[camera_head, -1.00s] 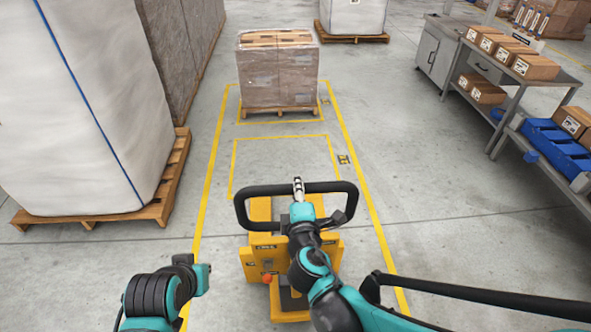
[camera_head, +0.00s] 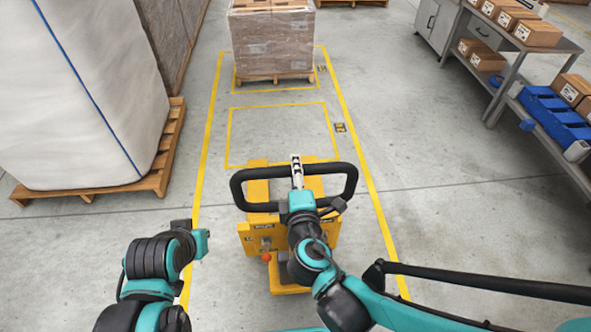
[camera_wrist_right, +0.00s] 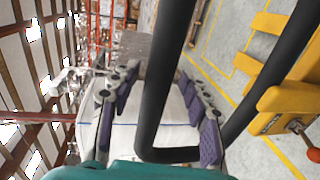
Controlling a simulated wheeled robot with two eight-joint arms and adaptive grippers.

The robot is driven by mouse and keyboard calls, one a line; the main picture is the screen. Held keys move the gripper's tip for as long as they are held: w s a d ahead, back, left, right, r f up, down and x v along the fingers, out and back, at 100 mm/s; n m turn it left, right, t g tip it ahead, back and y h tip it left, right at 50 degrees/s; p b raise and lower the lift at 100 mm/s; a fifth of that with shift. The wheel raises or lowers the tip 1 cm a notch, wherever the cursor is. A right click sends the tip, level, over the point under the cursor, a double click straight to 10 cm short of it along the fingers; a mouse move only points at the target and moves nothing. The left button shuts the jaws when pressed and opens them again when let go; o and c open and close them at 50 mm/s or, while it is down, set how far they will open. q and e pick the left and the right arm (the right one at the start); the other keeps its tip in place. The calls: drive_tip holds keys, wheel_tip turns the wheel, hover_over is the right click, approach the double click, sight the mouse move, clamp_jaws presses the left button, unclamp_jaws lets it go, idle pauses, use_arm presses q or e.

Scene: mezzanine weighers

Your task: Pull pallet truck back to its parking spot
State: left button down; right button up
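The yellow pallet truck (camera_head: 262,240) stands below me in the middle of the head view, its black loop handle (camera_head: 345,190) facing me. My right gripper (camera_head: 296,160) is at the handle, its fingers reaching over the middle of the far bar. In the right wrist view, the right gripper's purple-padded fingers (camera_wrist_right: 165,110) are well apart, with a black handle bar (camera_wrist_right: 168,70) running between them in the picture. Firm contact does not show. My left gripper (camera_head: 203,243) is left of the truck, away from the handle; its fingers are not clear.
Yellow floor lines (camera_head: 207,125) bound a lane, with an empty marked rectangle (camera_head: 278,105) beyond the truck. A wrapped pallet load (camera_head: 272,45) stands beyond it. A white bulk bag (camera_head: 85,110) on a pallet is left. A bench (camera_head: 560,45) with boxes is right.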

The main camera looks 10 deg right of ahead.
drive_tip(key=shift+s+r, duration=0.1)
drive_tip(key=shift+s, duration=0.1)
drive_tip(key=s+r, duration=0.2)
drive_tip(key=s, duration=0.9)
drive_tip(key=shift+s, duration=0.15)
drive_tip(key=shift+r, duration=0.1)
idle(0.4)
drive_tip(key=d+f+m+g+b, duration=0.5)
drive_tip(key=d+f+m+g, duration=0.3)
drive_tip(key=m, duration=1)
drive_tip(key=d+f, duration=0.4)
drive_tip(key=f, duration=0.1)
drive_tip(key=shift+w+d+g, duration=0.2)
drive_tip(key=shift+d+g, duration=0.1)
drive_tip(key=shift+d, duration=0.1)
